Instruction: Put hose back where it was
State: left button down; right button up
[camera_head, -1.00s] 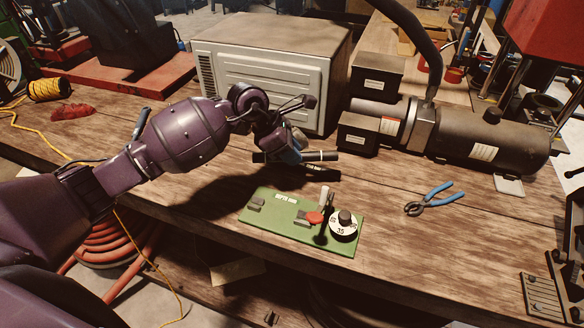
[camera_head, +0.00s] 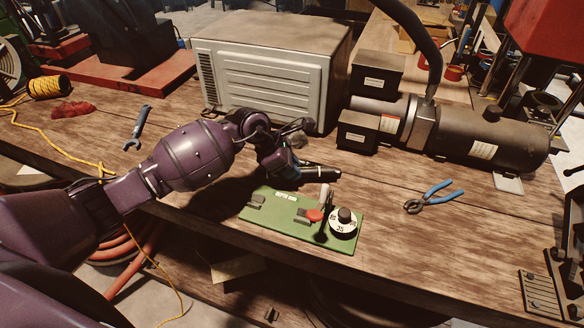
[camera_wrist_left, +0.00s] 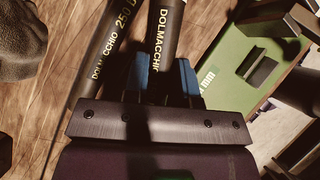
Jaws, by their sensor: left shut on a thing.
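My left gripper (camera_head: 284,166) is shut on a short black hose (camera_head: 318,173). It holds the hose roughly level, just behind the green board (camera_head: 270,218). In the left wrist view the held hose (camera_wrist_left: 165,38) sits between the blue fingers of the gripper (camera_wrist_left: 163,80) and carries yellow "DOLMACCHIO" lettering. A second, thinner-looking black hose (camera_wrist_left: 110,48) with similar lettering and "250" shows to its left, apparently on the wooden table. In the head view this second hose is not clearly seen behind the gripper. My right gripper is out of view.
The green board carries a red knob (camera_head: 315,215) and a white dial (camera_head: 343,224). A grey box (camera_head: 270,70) stands behind, and a dark motor unit (camera_head: 470,135) back right. Blue pliers (camera_head: 433,197) and a blue wrench (camera_head: 138,128) lie on the table. The table between board and pliers is clear.

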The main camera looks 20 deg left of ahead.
pick_arm(q)
jog(key=shift+f+b, duration=0.4)
jog(key=shift+f, duration=0.1)
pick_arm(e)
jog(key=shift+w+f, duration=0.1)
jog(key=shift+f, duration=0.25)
pick_arm(q)
jog(key=c, duration=1.2)
grip_release()
jog(key=shift+o, duration=1.3)
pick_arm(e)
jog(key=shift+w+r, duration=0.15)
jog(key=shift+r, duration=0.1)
pick_arm(q)
jog(key=shift+r, duration=0.1)
